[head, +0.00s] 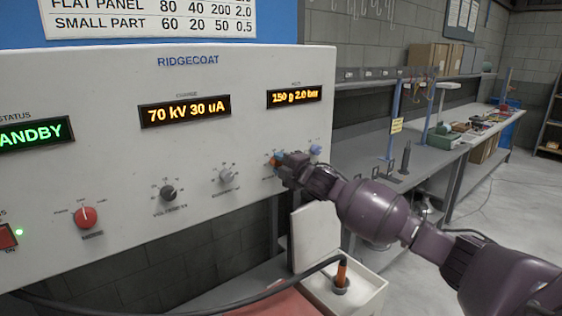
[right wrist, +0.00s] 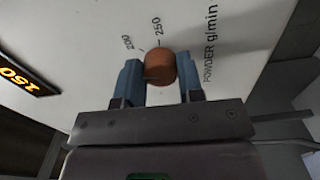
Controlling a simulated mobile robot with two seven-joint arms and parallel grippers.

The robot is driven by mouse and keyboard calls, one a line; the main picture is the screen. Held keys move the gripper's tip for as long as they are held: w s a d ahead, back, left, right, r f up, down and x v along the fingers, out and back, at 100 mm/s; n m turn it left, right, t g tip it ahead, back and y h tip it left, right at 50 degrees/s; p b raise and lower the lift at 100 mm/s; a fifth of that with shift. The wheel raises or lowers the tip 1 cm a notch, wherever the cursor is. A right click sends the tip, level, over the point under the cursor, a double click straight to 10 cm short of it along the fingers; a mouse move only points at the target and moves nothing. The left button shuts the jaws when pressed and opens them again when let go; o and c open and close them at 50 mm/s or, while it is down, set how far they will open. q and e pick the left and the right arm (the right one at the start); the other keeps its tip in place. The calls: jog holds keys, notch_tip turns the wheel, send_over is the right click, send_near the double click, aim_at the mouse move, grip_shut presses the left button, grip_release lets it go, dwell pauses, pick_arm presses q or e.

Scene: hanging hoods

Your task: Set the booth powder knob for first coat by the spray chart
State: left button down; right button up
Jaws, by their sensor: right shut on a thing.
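The powder knob (right wrist: 160,66) is orange-brown and round, and stands between the two blue fingers of my right gripper (right wrist: 161,84) in the right wrist view. The gripper is shut on it. Printed marks 200 and 250 and the label POWDER g/min show around it. In the head view my right gripper (head: 284,166) is at this knob and largely hides it. The display (head: 294,96) above reads 150 g 2.0 bar. The spray chart (head: 150,18) is cut off at the top; its FLAT PANEL and SMALL PART rows show, but no first coat row. My left gripper is out of view.
Another display (head: 185,110) reads 70 kV 30 uA. An open white box (head: 360,292) stands below.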

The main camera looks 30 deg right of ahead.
jog(key=shift+n+p, duration=0.3)
jog(key=shift+n, duration=0.8)
jog(key=o, duration=0.9)
jog(key=shift+s+f, duration=0.1)
jog(key=shift+s, duration=0.35)
jog(key=s, duration=0.3)
jog(key=s+b, duration=0.1)
jog(key=s, duration=0.6)
jog(key=shift+d+b, duration=0.4)
jog(key=shift+w, duration=0.1)
